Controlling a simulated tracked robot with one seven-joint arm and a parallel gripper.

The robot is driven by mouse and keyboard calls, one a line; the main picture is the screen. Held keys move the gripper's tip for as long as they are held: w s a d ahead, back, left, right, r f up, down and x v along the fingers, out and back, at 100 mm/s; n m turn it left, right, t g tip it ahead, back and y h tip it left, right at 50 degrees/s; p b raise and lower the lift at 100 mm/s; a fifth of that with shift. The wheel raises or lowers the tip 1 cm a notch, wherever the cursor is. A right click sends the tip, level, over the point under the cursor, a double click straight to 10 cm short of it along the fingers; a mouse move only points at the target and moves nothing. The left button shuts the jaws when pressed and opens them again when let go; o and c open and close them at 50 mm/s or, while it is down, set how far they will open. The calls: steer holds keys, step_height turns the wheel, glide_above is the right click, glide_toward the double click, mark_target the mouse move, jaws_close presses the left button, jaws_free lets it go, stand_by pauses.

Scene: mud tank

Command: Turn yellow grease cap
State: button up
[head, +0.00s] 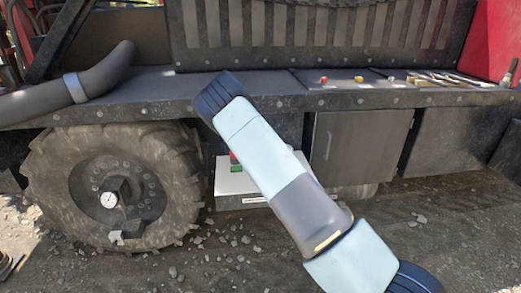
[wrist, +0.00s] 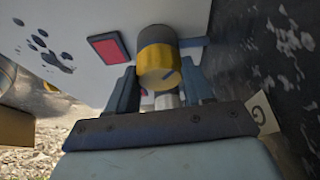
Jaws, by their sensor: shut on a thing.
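The yellow grease cap (wrist: 158,66) shows at the upper middle of the wrist view, a short cylinder with a darker upper part. It sits against a pale panel (wrist: 60,35). My gripper (wrist: 160,84) is shut on the cap, with one dark finger at its left and one at its right. A small pale fitting (wrist: 166,99) shows just below the cap, between the fingers. In the head view my arm crosses the middle, and I cannot make out the gripper or this cap there.
A red rectangle (wrist: 110,47) is on the panel left of the cap. In the head view, a large muddy wheel (head: 110,190) stands left and a grey box (head: 238,188) sits behind my arm. Small coloured parts and tools (head: 445,78) lie on the deck ledge (head: 290,98).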

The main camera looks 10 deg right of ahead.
steer(key=shift+a, duration=0.1)
steer(key=o, duration=1)
steer(key=shift+o, duration=0.2)
steer(key=a+r, duration=0.2)
steer(key=shift+a+r, duration=0.15)
steer(key=shift+r, duration=0.15)
steer(key=a, duration=1)
steer(key=shift+s+a, duration=0.15)
steer(key=shift+a, duration=0.25)
